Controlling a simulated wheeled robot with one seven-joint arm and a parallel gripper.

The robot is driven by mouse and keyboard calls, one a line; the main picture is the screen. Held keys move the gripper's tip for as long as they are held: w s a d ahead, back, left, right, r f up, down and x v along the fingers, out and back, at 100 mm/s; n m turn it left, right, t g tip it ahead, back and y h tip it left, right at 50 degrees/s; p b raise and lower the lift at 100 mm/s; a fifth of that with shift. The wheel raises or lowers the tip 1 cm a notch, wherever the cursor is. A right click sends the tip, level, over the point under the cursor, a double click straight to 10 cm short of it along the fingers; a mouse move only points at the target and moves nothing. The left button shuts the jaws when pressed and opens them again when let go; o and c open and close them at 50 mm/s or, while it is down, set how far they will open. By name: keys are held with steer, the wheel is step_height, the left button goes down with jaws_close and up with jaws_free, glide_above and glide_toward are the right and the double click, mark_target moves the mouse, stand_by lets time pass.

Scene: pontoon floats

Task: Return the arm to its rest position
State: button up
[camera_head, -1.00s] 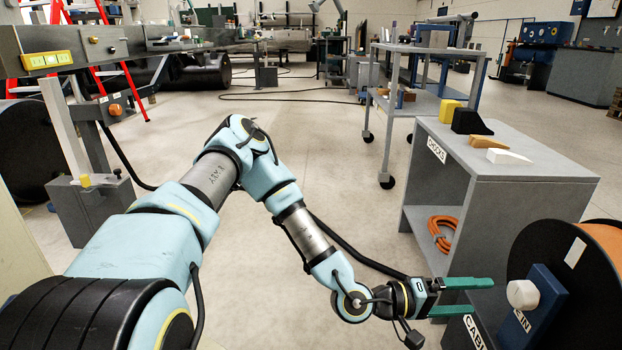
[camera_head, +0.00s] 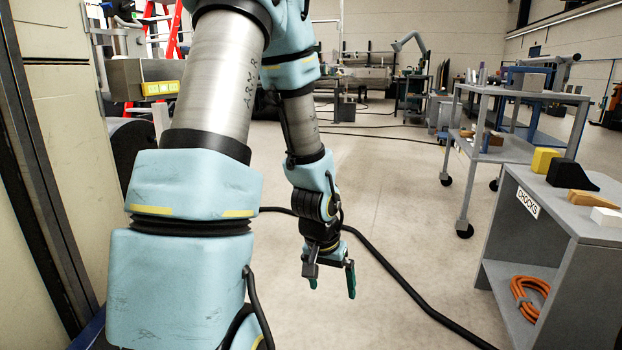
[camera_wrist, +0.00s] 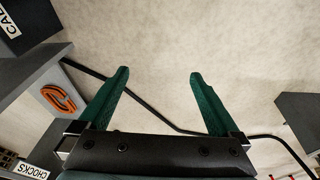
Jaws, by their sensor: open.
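My gripper (camera_head: 332,283) hangs low over the open floor in the head view, pointing down, with my arm folded up above it. In the wrist view my gripper (camera_wrist: 158,85) shows two green fingers spread wide apart. The gripper touches nothing that I can see.
The grey chocks stand (camera_head: 545,215) is at the right, with yellow, black, tan and white chocks on top and an orange coil (camera_head: 530,297) on its shelf. A grey cart (camera_head: 500,145) stands behind it. A black cable (camera_head: 395,275) crosses the floor. A beige cabinet (camera_head: 65,130) is close at left.

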steer(key=s+a+r+n+y, duration=0.2)
steer(key=s+a+r+n, duration=0.25)
steer(key=a+r, duration=0.7)
step_height(320, 180, up, 33)
steer(key=p, duration=3.4)
steer(key=shift+m, duration=0.35)
steer(key=shift+f, duration=0.1)
steer(key=shift+c, duration=0.2)
